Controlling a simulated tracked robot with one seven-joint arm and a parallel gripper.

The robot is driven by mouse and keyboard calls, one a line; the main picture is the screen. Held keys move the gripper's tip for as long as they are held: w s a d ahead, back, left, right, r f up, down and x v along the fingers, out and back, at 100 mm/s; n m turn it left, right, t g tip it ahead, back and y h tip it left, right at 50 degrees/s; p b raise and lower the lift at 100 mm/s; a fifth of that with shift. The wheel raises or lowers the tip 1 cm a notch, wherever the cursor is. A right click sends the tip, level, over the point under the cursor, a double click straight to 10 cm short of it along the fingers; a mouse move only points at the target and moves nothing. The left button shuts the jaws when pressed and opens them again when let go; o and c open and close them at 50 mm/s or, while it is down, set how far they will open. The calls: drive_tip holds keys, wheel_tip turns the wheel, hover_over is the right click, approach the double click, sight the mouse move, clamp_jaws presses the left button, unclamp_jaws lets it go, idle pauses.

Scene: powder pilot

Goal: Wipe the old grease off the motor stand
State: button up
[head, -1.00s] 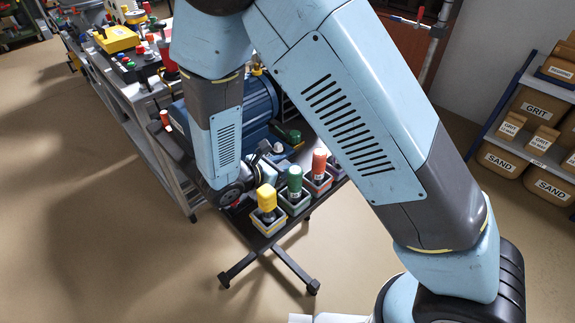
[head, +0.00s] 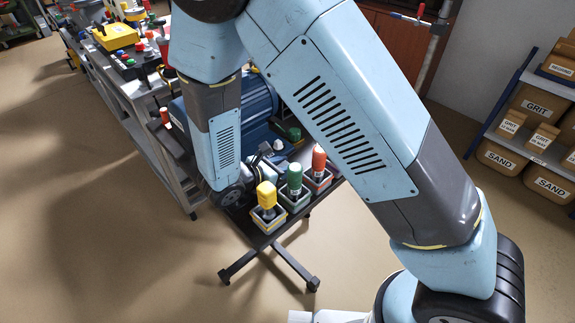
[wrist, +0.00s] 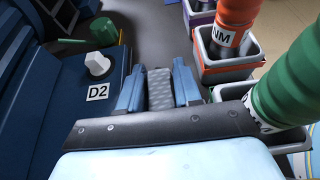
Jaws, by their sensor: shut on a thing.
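In the wrist view my gripper (wrist: 158,78) is shut on a grey patterned pad (wrist: 160,92), held between its two blue fingers. The blue motor (head: 262,105) stands on the dark cart behind my arm in the head view. I cannot tell whether the pad touches anything. My gripper's fingers are hidden by my arm in the head view. I cannot make out any grease.
Bins with yellow (head: 266,195), green (head: 294,180) and orange-red (head: 319,162) tools line the cart's near edge, close to my wrist. A bench (head: 125,75) with coloured items stands at the left. A shelf of boxes (head: 535,125) stands at the right. The floor in front is clear.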

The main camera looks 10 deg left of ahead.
drive_tip(key=shift+f, duration=0.2)
drive_tip(key=shift+w+d, duration=1.3)
drive_tip(key=shift+w, duration=0.25)
drive_tip(key=shift+w+d, duration=1.3)
drive_tip(key=shift+w, duration=0.2)
drive_tip(key=shift+s, duration=0.1)
drive_tip(key=shift+s+a+f, duration=0.15)
drive_tip(key=shift+s+a, duration=0.5)
drive_tip(key=shift+s, duration=0.15)
drive_tip(key=shift+s+a+f, duration=0.15)
drive_tip(key=shift+s+a, duration=0.5)
drive_tip(key=shift+s, duration=0.1)
drive_tip(key=shift+s+a+r, duration=0.15)
drive_tip(key=shift+s+a, duration=1.2)
drive_tip(key=shift+s, duration=0.25)
drive_tip(key=shift+a, duration=0.2)
clamp_jaws()
drive_tip(key=shift+d, duration=0.1)
drive_tip(key=shift+r, duration=0.1)
